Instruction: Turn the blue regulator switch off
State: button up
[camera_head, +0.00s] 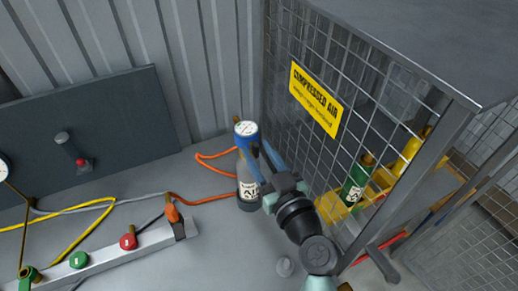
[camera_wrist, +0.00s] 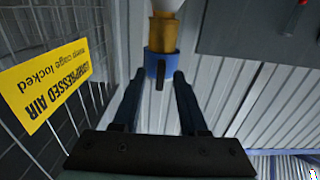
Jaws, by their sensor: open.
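The blue regulator (camera_head: 247,141) with a white round face sits on top of a grey air bottle (camera_head: 248,189) beside the cage. In the wrist view it shows as a blue collar (camera_wrist: 152,64) on a brass neck, with a short dark switch lever (camera_wrist: 160,80) pointing toward me. My gripper (camera_head: 259,163) is close to the regulator on its right side. In the wrist view my gripper (camera_wrist: 159,75) is open, one dark finger on each side of the lever. I cannot tell whether either finger touches it.
A mesh cage with a yellow COMPRESSED AIR sign (camera_head: 316,99) stands right beside my arm; a green bottle (camera_head: 356,181) is inside. An orange hose (camera_head: 205,198) lies left of the bottle. A grey rail with red (camera_head: 128,242) and green (camera_head: 79,260) knobs is at lower left.

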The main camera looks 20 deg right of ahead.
grip_shut()
jog(key=shift+m, duration=0.3)
dwell(0.4)
jog(key=m+b, duration=0.1)
jog(key=m, duration=0.2)
jog(key=shift+m, duration=0.3)
jog(key=shift+d+f+m+p, duration=0.1)
jog(key=shift+m+p, duration=0.35)
jog(key=shift+m, duration=3)
jog(key=shift+d+f+m+p, duration=0.1)
jog(key=shift+m+p, duration=0.35)
jog(key=shift+m, duration=3)
